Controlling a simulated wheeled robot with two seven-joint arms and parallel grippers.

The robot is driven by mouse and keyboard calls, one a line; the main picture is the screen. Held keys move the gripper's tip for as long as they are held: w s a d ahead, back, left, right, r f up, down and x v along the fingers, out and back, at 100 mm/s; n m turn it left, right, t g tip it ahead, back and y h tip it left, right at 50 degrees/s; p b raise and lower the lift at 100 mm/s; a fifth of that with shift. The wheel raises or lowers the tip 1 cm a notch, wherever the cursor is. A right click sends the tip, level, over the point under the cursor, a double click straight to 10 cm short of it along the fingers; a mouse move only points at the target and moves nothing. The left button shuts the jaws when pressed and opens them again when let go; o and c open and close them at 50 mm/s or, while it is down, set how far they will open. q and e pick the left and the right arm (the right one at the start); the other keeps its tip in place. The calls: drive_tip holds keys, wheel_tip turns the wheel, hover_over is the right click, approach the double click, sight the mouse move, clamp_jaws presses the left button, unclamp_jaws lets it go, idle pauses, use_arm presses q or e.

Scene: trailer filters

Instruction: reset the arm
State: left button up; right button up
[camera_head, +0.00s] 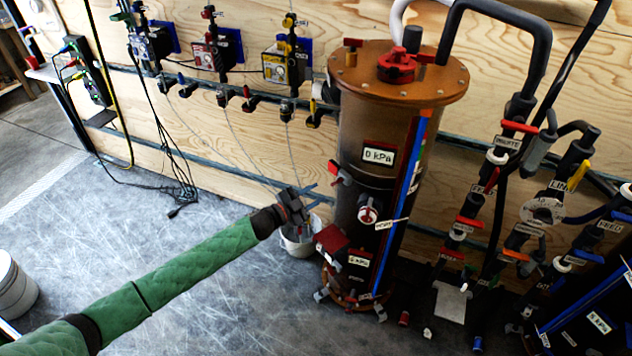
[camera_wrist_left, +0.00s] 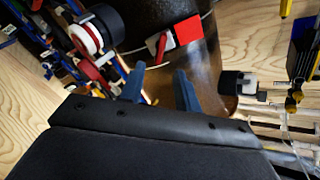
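My left arm, in a green sleeve, reaches in from the lower left in the head view. Its gripper (camera_head: 309,196) is in front of the brown cylindrical tank (camera_head: 372,150), near the red-handled valve on the tank's left side. In the left wrist view the two blue fingers of the left gripper (camera_wrist_left: 160,88) are apart with nothing between them. The tank (camera_wrist_left: 205,65) and a red valve handle (camera_wrist_left: 182,39) lie beyond the fingertips. No contact with them is clear. My right gripper is not in view.
A white bucket (camera_head: 300,246) stands on the floor below the left gripper. Pipes and colored valves (camera_head: 520,127) crowd the right side. Several small pumps (camera_head: 212,52) hang on the plywood wall (camera_head: 250,140). The grey floor (camera_head: 130,240) at left is mostly clear.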

use_arm(q)
drive_tip(key=w+a+f+n+t+y, duration=0.1)
drive_tip(key=w+a+f+n+y, duration=0.25)
drive_tip(key=a+y, duration=0.2)
drive_tip(key=w+a+f+n+t+y, duration=0.1)
drive_tip(key=w+a+f+n+y, duration=0.1)
drive_tip(key=w+a+y, duration=0.4)
drive_tip(key=s+a+f+n+g+y, duration=0.2)
drive_tip(key=s+a+f+n+g, duration=0.25)
drive_tip(key=s+f, duration=0.5)
drive_tip(key=s+f+n+g, duration=0.3)
drive_tip(key=s+f+g, duration=0.1)
drive_tip(key=s+f, duration=1.65)
drive_tip(key=s+d+f+g, duration=0.1)
drive_tip(key=s+f, duration=0.3)
drive_tip(key=s, duration=0.5)
drive_tip(key=s+d+f+n+g, duration=0.1)
drive_tip(key=s+f, duration=0.3)
drive_tip(key=s, duration=0.6)
drive_tip(key=s+d+f+g, duration=0.2)
drive_tip(key=s+f, duration=0.2)
drive_tip(key=s, duration=0.5)
drive_tip(key=shift+s+d+n+h, duration=0.2)
drive_tip(key=shift+s+n+h, duration=0.15)
drive_tip(key=shift+n, duration=0.05)
drive_tip(key=shift+o, duration=0.5)
drive_tip(key=shift+f, duration=0.1)
